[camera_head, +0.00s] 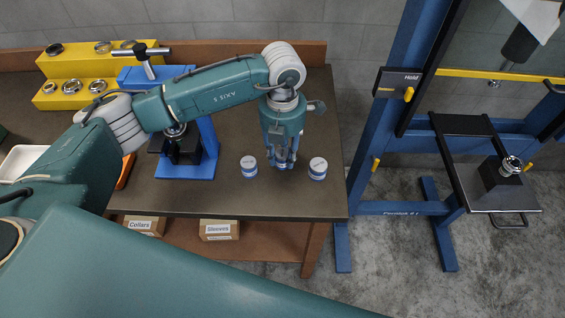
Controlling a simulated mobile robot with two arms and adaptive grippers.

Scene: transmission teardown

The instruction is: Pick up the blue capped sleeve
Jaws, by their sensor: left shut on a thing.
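My left gripper (281,160) points down over the right part of the workbench. It is shut on a small bluish thing, which looks like the blue capped sleeve (281,152); the fingers hide most of it. I cannot tell whether it touches the bench. A short round piece with a pale top and a blue band (249,167) stands left of the gripper. A similar piece (318,169) stands to its right. Both are apart from the fingers. My right gripper is not in view.
A blue press (205,140) stands on the workbench (225,199) left of the gripper. A yellow rack (75,66) with metal rings is at the back left. Boxes labelled Collars (144,225) and Sleeves (219,230) sit below. A blue frame (395,110) stands to the right.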

